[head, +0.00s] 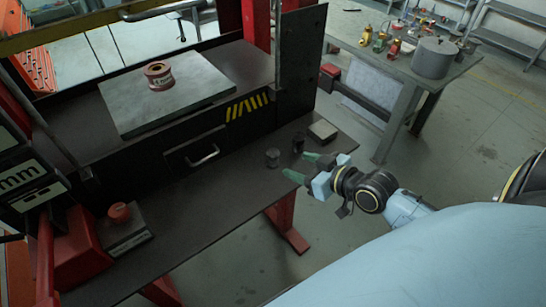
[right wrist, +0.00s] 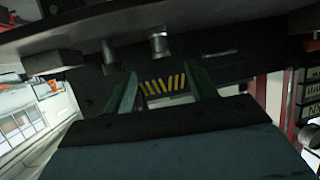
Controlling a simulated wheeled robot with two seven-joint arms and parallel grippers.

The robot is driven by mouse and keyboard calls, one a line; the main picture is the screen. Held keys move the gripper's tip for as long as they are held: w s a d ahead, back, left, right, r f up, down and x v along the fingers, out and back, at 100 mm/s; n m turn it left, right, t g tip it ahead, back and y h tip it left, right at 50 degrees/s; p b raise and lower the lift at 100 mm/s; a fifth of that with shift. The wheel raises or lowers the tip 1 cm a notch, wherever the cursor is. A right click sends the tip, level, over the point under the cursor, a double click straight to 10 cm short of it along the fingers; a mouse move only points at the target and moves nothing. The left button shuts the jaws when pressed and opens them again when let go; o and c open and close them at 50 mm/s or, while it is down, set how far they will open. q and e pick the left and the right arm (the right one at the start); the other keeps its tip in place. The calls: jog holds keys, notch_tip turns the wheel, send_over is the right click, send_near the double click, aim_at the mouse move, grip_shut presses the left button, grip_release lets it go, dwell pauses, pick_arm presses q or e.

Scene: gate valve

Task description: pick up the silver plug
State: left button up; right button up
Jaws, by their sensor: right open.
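The silver plug (head: 272,157) is a small grey metal cylinder standing on the dark bench (head: 205,205), near its right end. In the right wrist view, which looks upside down, the silver plug (right wrist: 160,46) shows near the top, beyond the fingers and roughly in line with the gap between them. My right gripper (head: 298,165) comes in from the right at the bench's front edge. Its green fingers are spread and empty, also in the wrist view (right wrist: 162,90), and are apart from the plug. My left gripper is out of view.
A darker small piece (head: 298,143) stands just right of the plug, and a flat grey block (head: 323,130) lies farther right. A drawer handle (head: 203,156) is behind the bench. A grey plate (head: 168,92) bears a red-brown ring (head: 159,75). The bench's middle is clear.

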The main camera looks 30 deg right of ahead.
aim_at(275, 156)
jog(key=x, duration=1.3)
jog(key=shift+r, duration=0.15)
jog(key=shift+c, duration=0.5)
grip_shut()
